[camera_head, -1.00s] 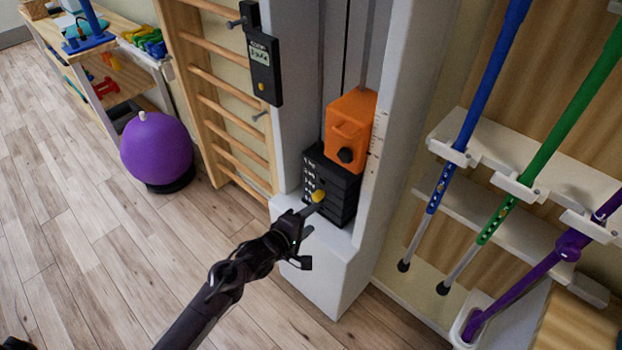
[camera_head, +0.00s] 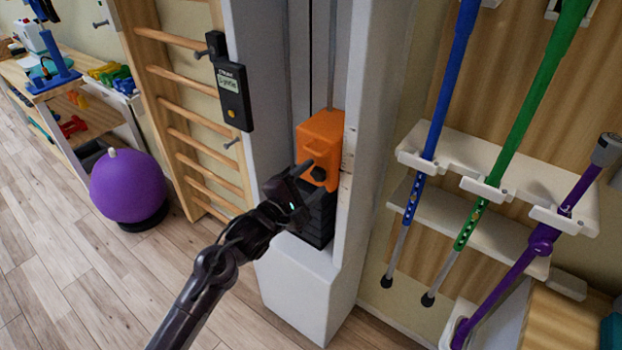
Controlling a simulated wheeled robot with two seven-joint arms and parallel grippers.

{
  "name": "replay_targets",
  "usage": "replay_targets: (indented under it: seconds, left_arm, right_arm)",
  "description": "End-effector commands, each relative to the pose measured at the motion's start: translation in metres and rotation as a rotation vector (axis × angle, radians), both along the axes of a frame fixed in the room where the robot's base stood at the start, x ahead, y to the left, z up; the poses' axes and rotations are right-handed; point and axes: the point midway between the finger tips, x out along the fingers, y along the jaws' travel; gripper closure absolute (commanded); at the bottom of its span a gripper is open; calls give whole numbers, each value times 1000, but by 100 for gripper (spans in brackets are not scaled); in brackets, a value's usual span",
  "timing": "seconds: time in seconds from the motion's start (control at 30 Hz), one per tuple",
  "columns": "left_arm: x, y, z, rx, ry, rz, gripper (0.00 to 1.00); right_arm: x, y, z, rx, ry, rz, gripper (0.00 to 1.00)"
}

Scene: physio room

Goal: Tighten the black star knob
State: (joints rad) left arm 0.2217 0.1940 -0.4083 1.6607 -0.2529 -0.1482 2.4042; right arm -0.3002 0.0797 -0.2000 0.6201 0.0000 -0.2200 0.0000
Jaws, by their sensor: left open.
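The black star knob (camera_head: 318,173) sits on the front face of the orange block (camera_head: 322,132), low down. The block stands over a stack of black weight plates (camera_head: 318,222) inside the white column. My left gripper (camera_head: 308,183) is open in front of the block and plates, its fingertips close to the knob. Whether a finger touches the knob, I cannot tell. The gripper hides part of the plates and the block's lower left edge. My right gripper is out of view.
The white column's walls (camera_head: 375,130) flank the block closely. A black display unit (camera_head: 232,93) hangs on the left. Wooden wall bars (camera_head: 190,140) and a purple ball (camera_head: 127,186) are further left. Blue, green and purple poles stand in a white rack (camera_head: 450,160) on the right.

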Motion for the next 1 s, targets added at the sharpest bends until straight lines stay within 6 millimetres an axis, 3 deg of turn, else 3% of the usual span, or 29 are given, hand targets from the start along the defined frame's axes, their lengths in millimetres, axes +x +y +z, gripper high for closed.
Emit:
replay_targets:
  seconds: [0.3,0.67,1.0]
  left_arm:
    - [3,-2,0,1,-1,0,46]
    - [3,-2,0,1,-1,0,90]
    - [3,-2,1,48,-33,0,90]
  right_arm:
    - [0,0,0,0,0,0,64]
    - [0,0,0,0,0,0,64]
    - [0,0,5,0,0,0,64]
